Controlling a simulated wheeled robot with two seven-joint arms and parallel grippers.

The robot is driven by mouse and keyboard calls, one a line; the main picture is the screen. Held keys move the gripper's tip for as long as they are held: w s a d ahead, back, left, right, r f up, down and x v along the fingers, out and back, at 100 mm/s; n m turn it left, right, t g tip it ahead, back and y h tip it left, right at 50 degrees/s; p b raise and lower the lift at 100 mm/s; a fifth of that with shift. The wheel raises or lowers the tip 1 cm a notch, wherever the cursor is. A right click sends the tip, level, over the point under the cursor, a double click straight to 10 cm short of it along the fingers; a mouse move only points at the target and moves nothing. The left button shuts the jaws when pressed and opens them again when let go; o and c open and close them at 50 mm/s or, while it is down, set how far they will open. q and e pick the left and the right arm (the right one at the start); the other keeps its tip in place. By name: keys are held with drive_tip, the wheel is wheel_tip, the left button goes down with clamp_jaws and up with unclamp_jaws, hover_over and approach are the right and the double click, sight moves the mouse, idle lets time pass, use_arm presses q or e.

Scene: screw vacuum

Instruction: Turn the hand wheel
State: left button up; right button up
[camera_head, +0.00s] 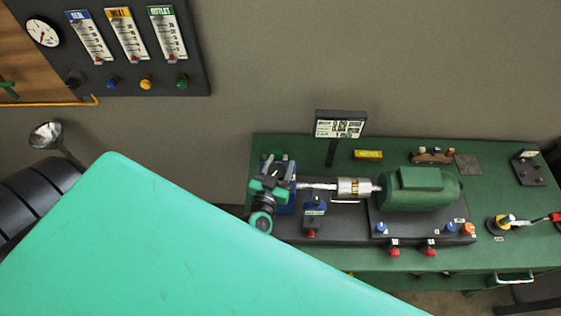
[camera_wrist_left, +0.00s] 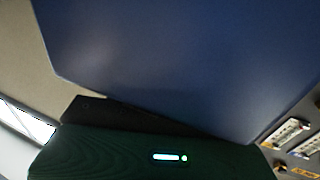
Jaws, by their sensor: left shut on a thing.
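My left gripper (camera_head: 270,186) is at the left end of the blue pump (camera_head: 314,207) on the green bench. It is shut on a part at that end, which I take to be the hand wheel. The wheel is small and mostly hidden by the gripper, so its outline and angle cannot be told. The fingertips do not show there. My right gripper is not in view.
A green motor (camera_head: 418,190) joins the pump through a metal coupling (camera_head: 355,187). A small sign (camera_head: 340,127) stands behind. A gauge panel (camera_head: 125,45) hangs at upper left. A large teal surface (camera_head: 150,240) blocks the lower left. Red-handled valve (camera_head: 530,220) is at right.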

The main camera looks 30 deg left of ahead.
use_arm(q)
drive_tip(key=shift+a+n+y, duration=0.1)
drive_tip(key=shift+n+y, duration=0.5)
drive_tip(key=shift+y, duration=0.3)
drive_tip(key=o, duration=1)
drive_tip(key=shift+c, duration=0.2)
drive_tip(key=shift+s, duration=0.1)
drive_tip(key=shift+s+f, duration=0.1)
drive_tip(key=shift+s, duration=0.1)
drive_tip(key=b+v, duration=0.5)
drive_tip(key=v, duration=0.8)
drive_tip(key=shift+r+b, duration=0.3)
drive_tip(key=shift+b, duration=0.05)
drive_tip(key=shift+s, duration=0.1)
